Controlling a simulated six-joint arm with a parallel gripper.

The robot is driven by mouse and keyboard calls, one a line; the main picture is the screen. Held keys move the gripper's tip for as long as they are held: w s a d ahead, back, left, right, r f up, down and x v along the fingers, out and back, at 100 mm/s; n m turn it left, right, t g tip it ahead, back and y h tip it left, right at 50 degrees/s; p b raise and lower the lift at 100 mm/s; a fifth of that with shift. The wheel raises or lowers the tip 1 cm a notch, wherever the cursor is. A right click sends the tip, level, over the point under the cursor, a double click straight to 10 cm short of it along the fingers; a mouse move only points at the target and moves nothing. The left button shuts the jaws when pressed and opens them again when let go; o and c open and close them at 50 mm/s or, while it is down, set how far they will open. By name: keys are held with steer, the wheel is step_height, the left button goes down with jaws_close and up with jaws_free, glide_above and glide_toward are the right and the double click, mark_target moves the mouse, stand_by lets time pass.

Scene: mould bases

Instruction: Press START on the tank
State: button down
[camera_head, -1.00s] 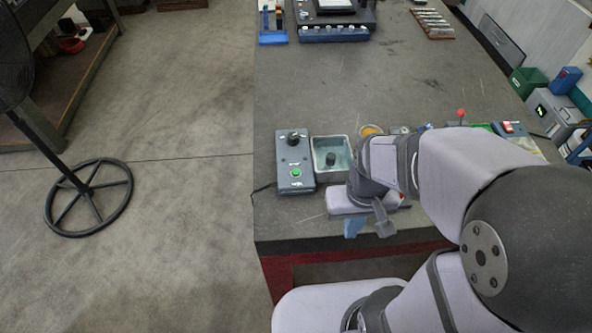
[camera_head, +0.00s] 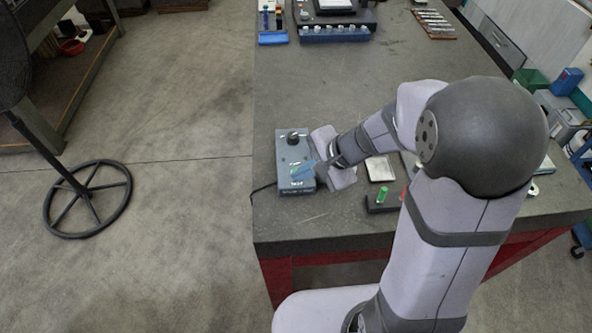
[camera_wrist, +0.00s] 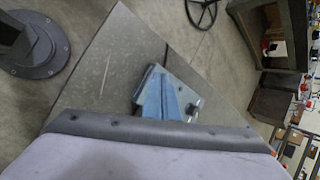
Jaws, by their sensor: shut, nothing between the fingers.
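The grey control box (camera_head: 283,152) with a black knob (camera_head: 292,137) sits near the left edge of the bench. Its green button, seen earlier below the knob, is now hidden by my gripper. My gripper (camera_head: 302,170) is shut and empty, with its blue fingers over the lower half of the box. I cannot tell whether the tips touch it. In the wrist view the blue fingers (camera_wrist: 160,97) cover much of the box (camera_wrist: 151,72), and the knob (camera_wrist: 192,108) shows beside them. The water tank is hidden behind my wrist.
A dark device (camera_head: 376,206) with a green cylinder (camera_head: 383,194) stands near the front edge, by a pale square plate (camera_head: 380,168). A larger instrument (camera_head: 335,30) is at the back. The bench between is clear. A cable leaves the box on the left.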

steer(key=w+r+m+t, duration=0.3)
steer(key=w+r+m, duration=0.1)
steer(key=w+m, duration=0.2)
steer(key=shift+w+d+m, duration=0.15)
steer(key=shift+w+m, duration=0.15)
steer(key=shift+w, duration=0.2)
steer(key=shift+f, duration=0.1)
step_height(320, 180, down, 7)
steer(key=b, duration=0.5)
steer(key=shift+b, duration=0.4)
steer(key=shift+f+b, duration=0.75)
steer(key=shift+b, duration=0.25)
steer(key=shift+f+b, duration=0.8)
steer(key=shift+b, duration=0.2)
stand_by(1.4)
steer(key=shift+r, duration=0.2)
steer(key=shift+r+p, duration=0.6)
